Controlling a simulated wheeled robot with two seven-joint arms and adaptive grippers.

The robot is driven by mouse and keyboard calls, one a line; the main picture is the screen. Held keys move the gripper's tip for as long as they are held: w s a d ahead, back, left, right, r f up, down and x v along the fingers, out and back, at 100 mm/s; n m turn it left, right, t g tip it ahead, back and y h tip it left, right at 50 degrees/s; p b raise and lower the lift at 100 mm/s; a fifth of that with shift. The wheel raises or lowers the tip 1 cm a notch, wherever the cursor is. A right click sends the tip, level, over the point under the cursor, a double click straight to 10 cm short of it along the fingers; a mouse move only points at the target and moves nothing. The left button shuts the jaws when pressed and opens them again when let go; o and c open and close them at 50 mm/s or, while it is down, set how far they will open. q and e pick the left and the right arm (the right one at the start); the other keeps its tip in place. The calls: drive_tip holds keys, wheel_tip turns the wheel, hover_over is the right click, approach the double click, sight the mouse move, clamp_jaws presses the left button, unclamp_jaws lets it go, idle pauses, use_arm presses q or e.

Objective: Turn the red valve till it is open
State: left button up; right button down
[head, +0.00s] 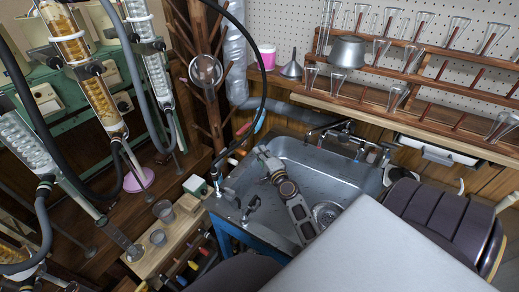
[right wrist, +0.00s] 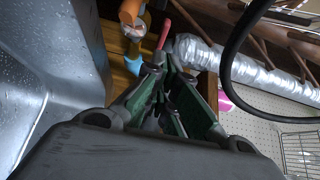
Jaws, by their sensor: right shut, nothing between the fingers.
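The red valve handle (head: 243,129) is a small red lever beside the sink's back left corner in the head view. In the right wrist view the red handle (right wrist: 165,34) stands just beyond my fingertips, beside an orange pipe (right wrist: 130,10) and a blue fitting (right wrist: 134,64). My right gripper (head: 262,153) reaches over the sink, a short way from the valve. In the right wrist view its green-padded fingers (right wrist: 166,68) are closed with nothing between them. Whether the fingertips touch the handle I cannot tell. My left gripper is not in view.
The metal sink (head: 340,165) lies under my right arm, with a faucet (head: 345,132) at its back. A silver duct (head: 235,65) and a black hose (head: 262,60) run close to the valve. Glass condensers (head: 95,85) stand at the left.

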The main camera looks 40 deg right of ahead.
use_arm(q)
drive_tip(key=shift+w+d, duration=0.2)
use_arm(e)
drive_tip(key=shift+s+a, duration=0.3)
drive_tip(key=shift+s, duration=0.3)
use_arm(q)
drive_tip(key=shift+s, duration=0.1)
